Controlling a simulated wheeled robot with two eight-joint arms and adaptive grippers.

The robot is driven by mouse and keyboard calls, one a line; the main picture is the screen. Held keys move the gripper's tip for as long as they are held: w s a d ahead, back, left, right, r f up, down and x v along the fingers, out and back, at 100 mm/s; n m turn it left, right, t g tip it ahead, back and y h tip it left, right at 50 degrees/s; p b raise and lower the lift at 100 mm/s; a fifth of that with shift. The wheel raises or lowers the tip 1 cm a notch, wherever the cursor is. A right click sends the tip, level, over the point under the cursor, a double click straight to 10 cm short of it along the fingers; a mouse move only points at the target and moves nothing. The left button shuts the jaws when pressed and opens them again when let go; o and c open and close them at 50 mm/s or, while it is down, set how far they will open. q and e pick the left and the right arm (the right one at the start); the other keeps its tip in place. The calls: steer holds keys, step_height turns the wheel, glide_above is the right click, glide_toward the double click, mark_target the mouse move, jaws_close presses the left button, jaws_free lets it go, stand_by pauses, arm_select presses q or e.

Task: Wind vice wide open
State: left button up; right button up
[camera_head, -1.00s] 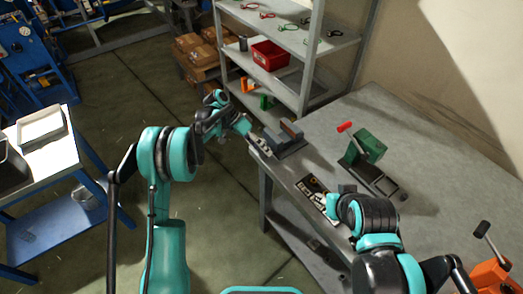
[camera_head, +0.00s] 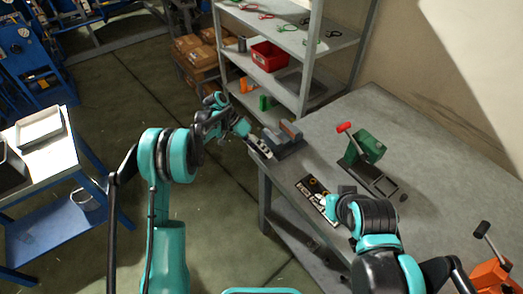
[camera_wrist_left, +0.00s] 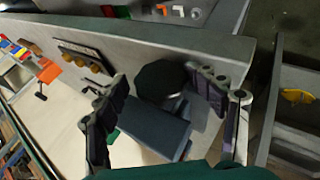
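The grey vice (camera_head: 287,143) sits at the left corner of the grey workbench, close to its edge. My left gripper (camera_head: 258,147) is at the vice's near end. In the left wrist view its two fingers (camera_wrist_left: 163,85) stand apart, one on each side of the knob; contact is not clear. The gap between the vice jaws cannot be judged. My right gripper (camera_head: 332,205) is low over the bench front, and its fingers are not clear.
A green press with a red-tipped lever (camera_head: 345,127) stands mid-bench. A dark panel (camera_head: 312,188) lies at the front edge. An orange device (camera_head: 490,275) is at lower right. A shelf with a red bin (camera_head: 270,56) stands behind the vice. The bench's far right is clear.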

arm_select(q)
steer(key=v, duration=0.8)
